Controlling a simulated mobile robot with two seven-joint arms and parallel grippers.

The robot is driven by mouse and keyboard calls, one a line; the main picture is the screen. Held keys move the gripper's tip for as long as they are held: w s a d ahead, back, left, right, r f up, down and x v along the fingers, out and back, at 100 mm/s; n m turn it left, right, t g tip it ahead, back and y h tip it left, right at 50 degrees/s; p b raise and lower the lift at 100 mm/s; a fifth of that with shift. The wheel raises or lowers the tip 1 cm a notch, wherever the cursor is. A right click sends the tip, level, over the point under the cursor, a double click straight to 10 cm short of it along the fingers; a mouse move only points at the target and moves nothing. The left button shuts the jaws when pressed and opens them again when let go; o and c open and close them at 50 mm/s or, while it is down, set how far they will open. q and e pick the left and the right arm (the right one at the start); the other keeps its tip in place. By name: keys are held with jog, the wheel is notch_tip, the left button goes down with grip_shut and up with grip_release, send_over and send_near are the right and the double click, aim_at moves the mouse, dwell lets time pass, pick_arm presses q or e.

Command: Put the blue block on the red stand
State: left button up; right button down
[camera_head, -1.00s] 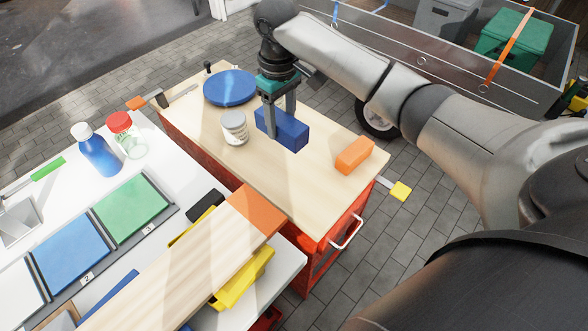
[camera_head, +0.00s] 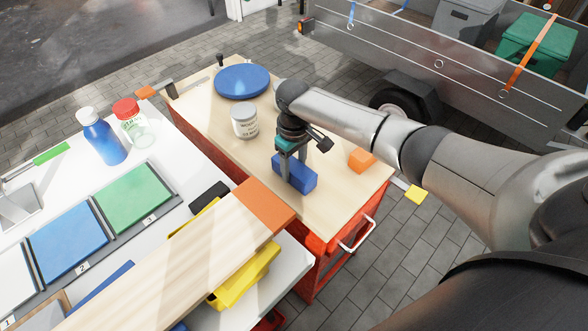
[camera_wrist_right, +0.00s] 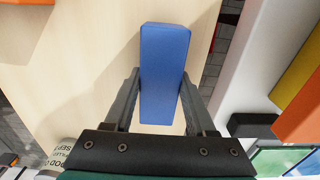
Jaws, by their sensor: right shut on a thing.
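The blue block (camera_head: 299,178) is held in my right gripper (camera_head: 291,169), with a finger on each side. In the right wrist view the block (camera_wrist_right: 165,65) lies lengthwise between the two fingers (camera_wrist_right: 160,95), with a shadow to its left on the wood. The block is over the wooden top (camera_head: 215,130) of a red cabinet (camera_head: 318,265); whether it touches the wood I cannot tell. I see no separate red stand apart from this red cabinet. My left gripper is not in view.
An orange block (camera_head: 361,160) is right of the blue block, partly behind my arm. A white tin (camera_head: 244,121) and a blue disc (camera_head: 242,82) are farther back. A plank with an orange end (camera_head: 262,203) lies to the front left. The wooden top's front right is clear.

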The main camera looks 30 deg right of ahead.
aim_at(294, 165)
jog(key=shift+f, duration=0.2)
jog(key=shift+c, duration=1.1)
grip_release()
notch_tip(294, 165, up, 12)
jog(key=p, duration=0.3)
jog(key=shift+p, duration=0.35)
jog(key=shift+r, duration=0.1)
